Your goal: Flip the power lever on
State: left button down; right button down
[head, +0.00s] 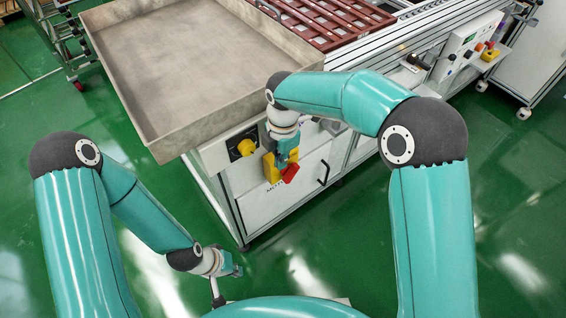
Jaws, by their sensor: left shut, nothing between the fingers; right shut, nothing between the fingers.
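A red lever handle (290,173) shows on a yellow switch plate (270,171) on the front of the white machine cabinet. My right gripper (281,163) is shut and empty, pointing down in front of the plate and just beside the red handle. It hides part of the plate and the lever's base. I cannot tell whether it touches the handle. My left gripper (238,271) is shut and empty, low over the green floor to the left of the cabinet.
A yellow and black rotary knob (243,147) sits left of the switch plate. A large metal tray (160,135) overhangs above it. A black door handle (324,173) sticks out to the right. The green floor (320,260) before the cabinet is clear.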

notch_tip(320, 180, up, 7)
jog(key=w+d+p, duration=0.1)
jog(key=d, duration=0.1)
jog(key=shift+w+d+f, duration=0.15)
jog(key=shift+w, duration=0.2)
